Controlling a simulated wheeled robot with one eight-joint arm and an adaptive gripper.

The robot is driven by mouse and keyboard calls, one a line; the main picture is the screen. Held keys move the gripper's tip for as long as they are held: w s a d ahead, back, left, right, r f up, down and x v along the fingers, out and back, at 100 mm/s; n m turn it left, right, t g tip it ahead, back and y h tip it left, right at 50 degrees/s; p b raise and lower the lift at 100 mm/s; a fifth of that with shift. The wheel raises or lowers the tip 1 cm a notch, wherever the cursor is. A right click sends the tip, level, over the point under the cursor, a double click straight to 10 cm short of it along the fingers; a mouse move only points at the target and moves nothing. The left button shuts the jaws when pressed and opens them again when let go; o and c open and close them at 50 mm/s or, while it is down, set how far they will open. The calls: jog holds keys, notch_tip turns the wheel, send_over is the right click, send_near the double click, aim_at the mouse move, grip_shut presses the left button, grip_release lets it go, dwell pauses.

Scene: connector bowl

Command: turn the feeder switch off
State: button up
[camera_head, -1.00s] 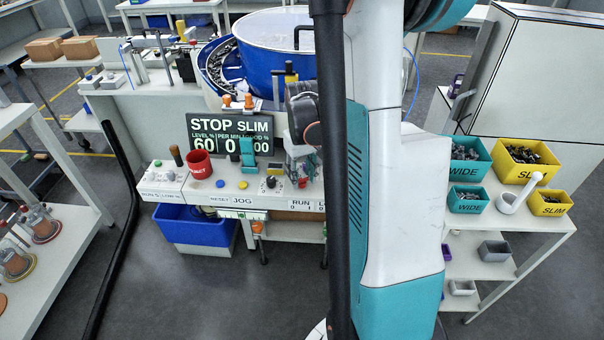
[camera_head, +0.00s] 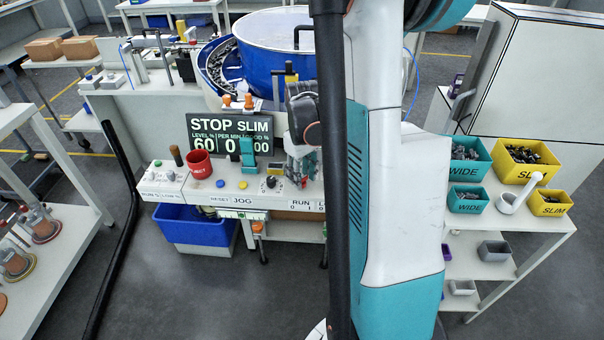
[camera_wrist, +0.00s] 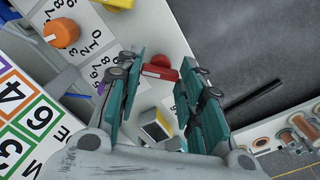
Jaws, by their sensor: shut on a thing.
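The control panel (camera_head: 235,190) has a "RUN 0 1" label at its right end. My gripper (camera_head: 300,178) is down over the panel above that label, right of a black dial (camera_head: 271,183). In the wrist view, my gripper (camera_wrist: 163,88) has a teal-padded finger on each side of a red switch handle (camera_wrist: 160,72) and is shut on it. That this is the feeder switch I judge from the label nearby. The fingers and arm hide most of the switch, and its set position cannot be read.
A red cup (camera_head: 199,164) and a teal lever (camera_head: 248,153) stand on the panel to the left. A display (camera_head: 230,135) behind reads STOP SLIM. The blue bowl feeder (camera_head: 275,40) is further back. Labelled bins (camera_head: 525,165) stand on the right table.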

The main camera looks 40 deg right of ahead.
jog(key=o, duration=1.1)
jog(key=shift+c, duration=0.2)
notch_tip(320, 180, up, 12)
